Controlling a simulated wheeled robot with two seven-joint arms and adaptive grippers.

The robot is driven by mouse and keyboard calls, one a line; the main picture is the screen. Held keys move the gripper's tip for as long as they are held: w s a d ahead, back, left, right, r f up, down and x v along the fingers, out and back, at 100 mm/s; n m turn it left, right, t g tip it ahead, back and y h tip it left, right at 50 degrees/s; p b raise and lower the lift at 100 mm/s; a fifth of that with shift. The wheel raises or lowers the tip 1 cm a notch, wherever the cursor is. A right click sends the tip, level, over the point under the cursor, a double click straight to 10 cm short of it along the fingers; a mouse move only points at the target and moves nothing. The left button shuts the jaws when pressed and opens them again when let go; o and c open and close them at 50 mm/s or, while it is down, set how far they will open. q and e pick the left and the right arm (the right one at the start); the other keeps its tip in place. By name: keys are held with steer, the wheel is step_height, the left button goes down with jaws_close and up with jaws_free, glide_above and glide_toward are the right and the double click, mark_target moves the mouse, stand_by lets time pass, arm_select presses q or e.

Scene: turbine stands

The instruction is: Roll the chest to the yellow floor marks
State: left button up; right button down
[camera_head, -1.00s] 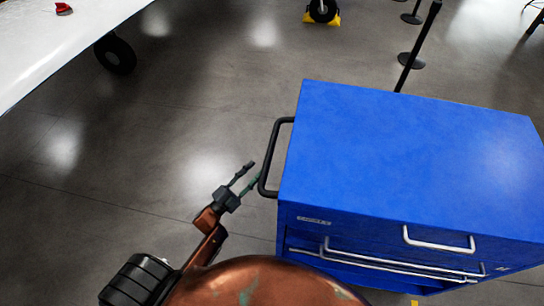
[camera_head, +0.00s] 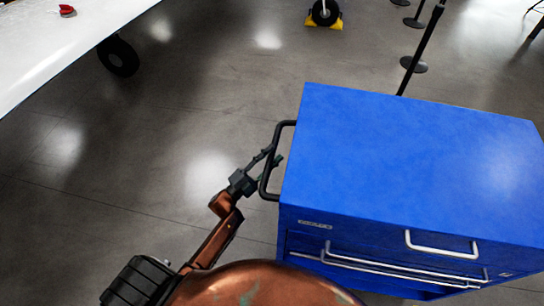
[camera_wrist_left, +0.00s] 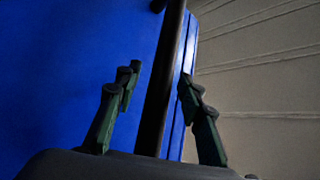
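The blue chest (camera_head: 410,165) stands on the grey floor at the right of the head view. Its black side handle (camera_head: 267,181) sticks out from its left side. My left gripper (camera_head: 270,157) is at this handle, with its fingers spread to either side of the bar. In the left wrist view, the dark handle bar (camera_wrist_left: 162,85) runs between the two open green fingers (camera_wrist_left: 158,88), and the blue chest (camera_wrist_left: 75,70) fills the left side. I see no gap clearly enough to tell whether a finger touches the bar. My right gripper is out of view. No yellow floor marks show clearly.
A white wing (camera_head: 60,45) with a black wheel (camera_head: 118,57) is at the upper left. Another wheel sits in yellow chocks (camera_head: 323,21) at the top. A black barrier post (camera_head: 421,48) stands behind the chest. The floor left of the chest is clear.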

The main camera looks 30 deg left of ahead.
arm_select(q)
jaws_close()
stand_by(0.3)
stand_by(0.3)
